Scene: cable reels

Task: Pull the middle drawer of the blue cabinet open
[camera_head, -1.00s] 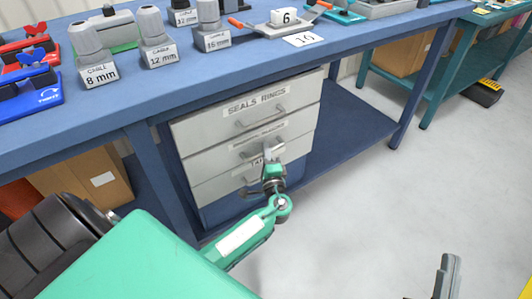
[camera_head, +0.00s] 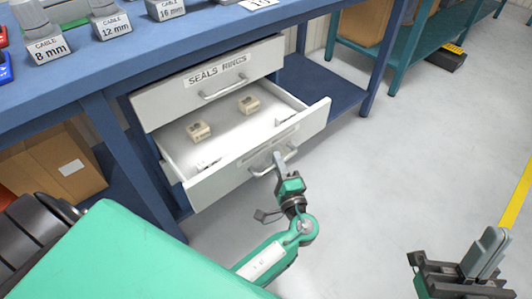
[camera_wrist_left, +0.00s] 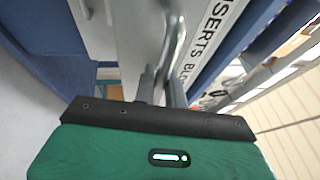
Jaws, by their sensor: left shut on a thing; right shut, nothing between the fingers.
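The blue cabinet (camera_head: 168,178) stands under the blue workbench, with white drawer fronts. Its middle drawer (camera_head: 246,170) is pulled well out, showing a white interior with several small beige blocks (camera_head: 199,131) inside. My left gripper (camera_head: 279,162) is shut on the middle drawer's handle (camera_head: 291,153). In the left wrist view the fingers (camera_wrist_left: 160,88) close around the grey handle bar (camera_wrist_left: 177,35), beside a label with partly readable text. The top drawer (camera_head: 212,82), labelled SEALS RINGS, is shut. The bottom drawer is mostly hidden. My right gripper (camera_head: 487,250) is shut and empty at the lower right, away from the cabinet.
Cable holders (camera_head: 111,24) stand on the blue workbench (camera_head: 75,82). A cardboard box (camera_head: 55,160) sits below its left end. A teal table (camera_head: 387,52) stands at the back right. The grey floor right of the drawer is clear.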

